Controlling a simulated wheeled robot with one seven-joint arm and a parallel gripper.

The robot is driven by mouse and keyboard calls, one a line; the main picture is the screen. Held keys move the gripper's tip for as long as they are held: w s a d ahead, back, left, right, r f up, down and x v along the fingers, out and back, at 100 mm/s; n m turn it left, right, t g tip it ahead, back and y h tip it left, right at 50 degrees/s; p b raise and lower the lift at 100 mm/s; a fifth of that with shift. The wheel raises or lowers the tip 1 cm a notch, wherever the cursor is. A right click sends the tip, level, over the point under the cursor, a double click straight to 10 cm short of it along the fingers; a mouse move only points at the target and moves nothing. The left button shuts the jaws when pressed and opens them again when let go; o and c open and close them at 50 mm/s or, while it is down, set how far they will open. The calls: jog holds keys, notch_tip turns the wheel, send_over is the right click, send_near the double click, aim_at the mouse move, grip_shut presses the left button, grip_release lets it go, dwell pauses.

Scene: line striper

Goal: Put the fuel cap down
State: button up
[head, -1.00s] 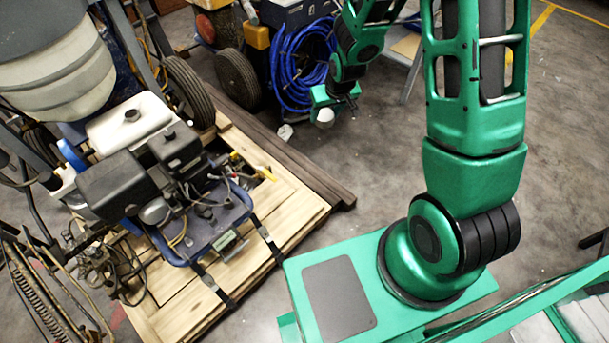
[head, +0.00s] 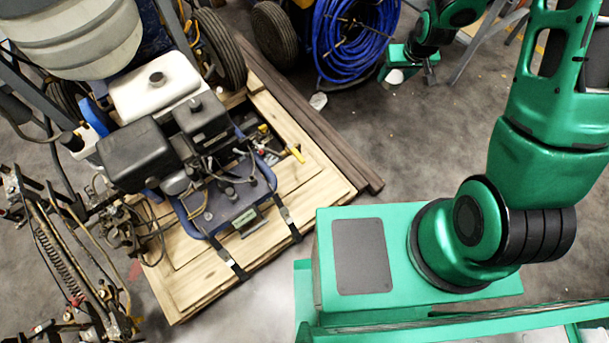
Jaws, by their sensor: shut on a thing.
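My gripper (head: 428,74) is at the top right of the head view, small and far off, above the concrete floor. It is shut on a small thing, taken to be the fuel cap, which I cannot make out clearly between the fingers. A pale rounded part shows beside the fingers under the green wrist. The white fuel tank (head: 153,92) sits on the engine at the left, with a dark round filler (head: 157,79) on top. My gripper is well to the right of the tank, apart from it.
The line striper's engine (head: 190,150) stands on a wooden pallet (head: 300,185) with dark planks along its right edge. A coiled blue hose (head: 350,40) is left of my gripper. A white scrap (head: 318,101) lies on the floor. Bare floor (head: 400,150) is open right of the pallet.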

jog(key=a+f+n+g+y, duration=0.1)
jog(key=a+f+n, duration=0.25)
jog(key=f, duration=0.85)
jog(key=a+f+n+y, duration=0.2)
jog(key=f+n, duration=0.2)
jog(key=f, duration=0.9)
jog(key=s+a+f+n, duration=0.1)
jog(key=s+f+n, duration=0.1)
jog(key=f, duration=0.5)
jog(key=s+a+f+n+g, duration=0.1)
jog(key=s+f+n, duration=0.1)
jog(key=s+f, duration=0.3)
jog(key=s+a+f+n+g+y, duration=0.1)
jog(key=s+f, duration=0.3)
jog(key=f, duration=0.5)
jog(key=shift+a+f+n, duration=0.1)
jog(key=shift+f+n, duration=0.05)
jog(key=shift+n, duration=0.7)
jog(key=w+a, duration=0.1)
jog(key=a, duration=0.4)
jog(key=w+a, duration=0.2)
jog(key=a, duration=0.4)
jog(key=w+a, duration=0.2)
jog(key=a, duration=0.3)
jog(key=shift+a, duration=0.2)
jog(key=shift+w+a, duration=0.15)
jog(key=shift+a, duration=0.35)
jog(key=shift+d+f, duration=0.2)
jog(key=shift+f, duration=1.6)
